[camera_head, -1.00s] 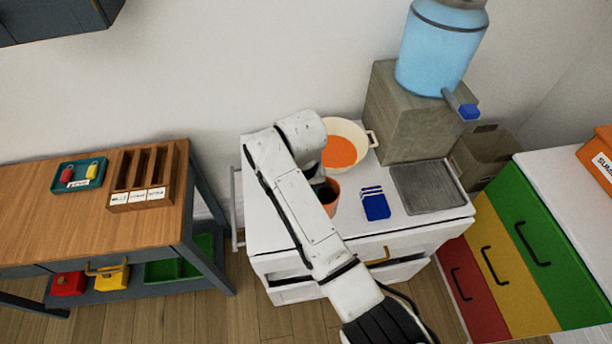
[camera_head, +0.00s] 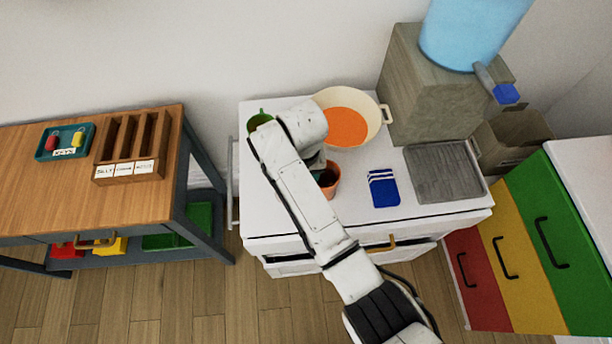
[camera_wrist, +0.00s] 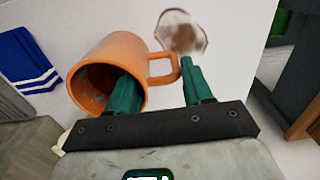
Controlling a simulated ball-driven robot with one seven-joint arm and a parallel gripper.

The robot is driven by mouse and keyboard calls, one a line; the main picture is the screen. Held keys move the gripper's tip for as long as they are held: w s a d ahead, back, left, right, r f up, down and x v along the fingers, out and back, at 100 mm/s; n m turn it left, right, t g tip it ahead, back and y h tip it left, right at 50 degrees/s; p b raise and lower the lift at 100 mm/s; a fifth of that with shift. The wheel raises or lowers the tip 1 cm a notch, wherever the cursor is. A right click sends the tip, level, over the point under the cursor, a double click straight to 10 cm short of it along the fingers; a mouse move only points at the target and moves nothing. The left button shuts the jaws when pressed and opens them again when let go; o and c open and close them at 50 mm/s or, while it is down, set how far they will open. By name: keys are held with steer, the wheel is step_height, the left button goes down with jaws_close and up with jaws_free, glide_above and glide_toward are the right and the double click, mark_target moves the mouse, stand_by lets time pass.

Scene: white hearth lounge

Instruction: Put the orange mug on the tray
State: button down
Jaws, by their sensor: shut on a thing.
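The orange mug (camera_head: 331,181) is over the middle of the white cabinet top (camera_head: 405,225), partly hidden by my arm in the head view. In the wrist view the mug (camera_wrist: 115,62) shows its open mouth and its handle. My gripper (camera_wrist: 160,82) is shut on the mug, with one teal finger inside the mouth and the other outside by the handle. I cannot tell whether the mug touches the top. A flat grey tray (camera_head: 445,172) lies at the right end of the cabinet top, apart from the mug, and looks empty.
A blue striped cloth (camera_head: 383,188) lies between mug and tray. A cream pot (camera_head: 380,115) with orange contents stands behind. A green object (camera_head: 260,119) is partly hidden by my arm. A box with a blue water bottle (camera_head: 470,40) stands behind the tray.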

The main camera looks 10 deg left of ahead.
steer(key=shift+r, duration=0.15)
steer(key=c, duration=0.9)
jaws_free()
steer(key=shift+f, duration=0.2)
steer(key=o, duration=0.4)
steer(key=shift+o, duration=0.2)
step_height(320, 180, up, 12)
steer(key=p, duration=0.1)
steer(key=shift+r, duration=0.2)
steer(key=shift+d, duration=0.1)
